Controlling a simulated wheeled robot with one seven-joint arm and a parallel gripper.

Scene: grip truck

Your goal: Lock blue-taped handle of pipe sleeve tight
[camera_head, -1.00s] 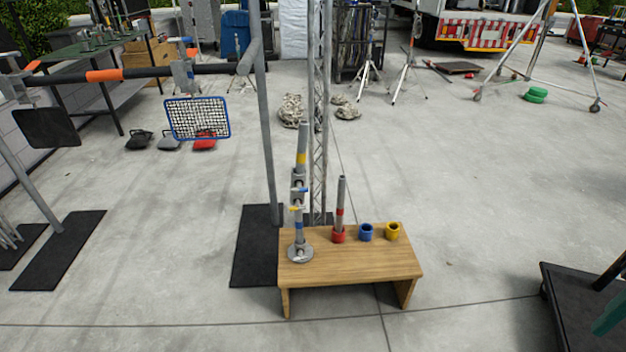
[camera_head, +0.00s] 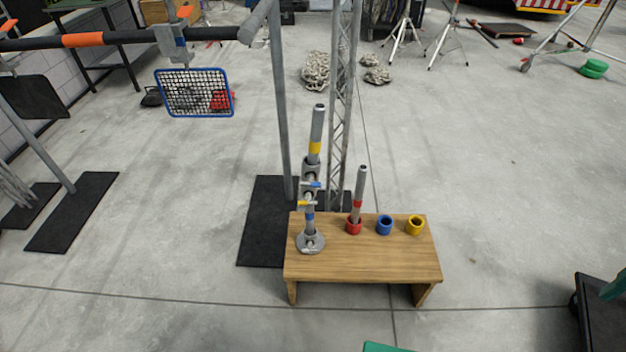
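A grey pipe sleeve (camera_head: 308,172) joins upright pipes on the left end of a wooden bench (camera_head: 360,263). A blue-taped handle (camera_head: 311,184) sticks out at the sleeve's middle, with a yellow-taped handle (camera_head: 306,203) just below it. The upper pipe (camera_head: 317,128) has a yellow band and leans slightly right. The lower pipe (camera_head: 310,222) has a blue band and stands in a round grey base (camera_head: 311,243). Whether either handle is tight is too small to tell. My gripper is not visible.
A red holder (camera_head: 353,227) with a red-banded pipe (camera_head: 359,190), a blue cup (camera_head: 384,225) and a yellow cup (camera_head: 415,226) stand on the bench. A grey post (camera_head: 279,110) and a truss (camera_head: 341,100) stand behind it.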

